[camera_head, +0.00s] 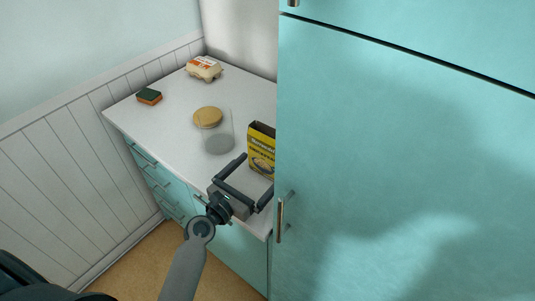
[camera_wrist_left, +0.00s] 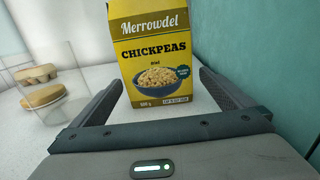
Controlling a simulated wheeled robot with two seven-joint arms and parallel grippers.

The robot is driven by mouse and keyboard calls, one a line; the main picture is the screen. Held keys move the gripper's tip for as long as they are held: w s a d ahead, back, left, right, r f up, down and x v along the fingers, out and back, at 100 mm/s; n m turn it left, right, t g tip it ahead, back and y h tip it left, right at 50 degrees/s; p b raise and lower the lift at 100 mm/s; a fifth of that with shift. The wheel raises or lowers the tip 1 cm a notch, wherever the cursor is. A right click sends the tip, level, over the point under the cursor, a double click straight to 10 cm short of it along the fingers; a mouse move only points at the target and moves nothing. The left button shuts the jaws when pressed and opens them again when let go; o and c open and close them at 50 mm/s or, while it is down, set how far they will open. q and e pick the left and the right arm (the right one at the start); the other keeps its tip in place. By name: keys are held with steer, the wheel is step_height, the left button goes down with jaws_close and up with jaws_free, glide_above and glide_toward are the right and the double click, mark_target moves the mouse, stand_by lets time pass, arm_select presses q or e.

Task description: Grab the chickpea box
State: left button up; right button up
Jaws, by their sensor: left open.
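The yellow chickpea box (camera_head: 261,152) stands upright on the white counter, close against the side of the tall teal cabinet. In the left wrist view the box (camera_wrist_left: 158,55) faces me with its "CHICKPEAS" label and a picture of a bowl. My left gripper (camera_head: 256,180) is open and empty, just in front of the box. In the left wrist view its two fingers (camera_wrist_left: 160,95) point toward the box, one to each side of its lower part. I cannot tell whether the fingertips reach past its front face. My right gripper is not in view.
An egg carton (camera_head: 204,68) and a green-and-orange sponge (camera_head: 149,96) lie farther back on the counter (camera_head: 170,123). The teal cabinet (camera_head: 400,150) blocks the right side.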

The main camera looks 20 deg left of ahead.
mark_target(262, 165)
arm_select(q)
steer(key=shift+w+d, duration=0.15)
steer(key=shift+w, duration=0.5)
steer(key=shift+f+p+x, duration=0.15)
steer(key=shift+p+x, duration=0.15)
steer(key=shift+x, duration=0.7)
steer(key=shift+f+p+x, duration=0.1)
steer(key=shift+p+x, duration=0.2)
steer(key=shift+x, duration=0.65)
steer(key=c, duration=1)
steer(key=shift+r, duration=0.15)
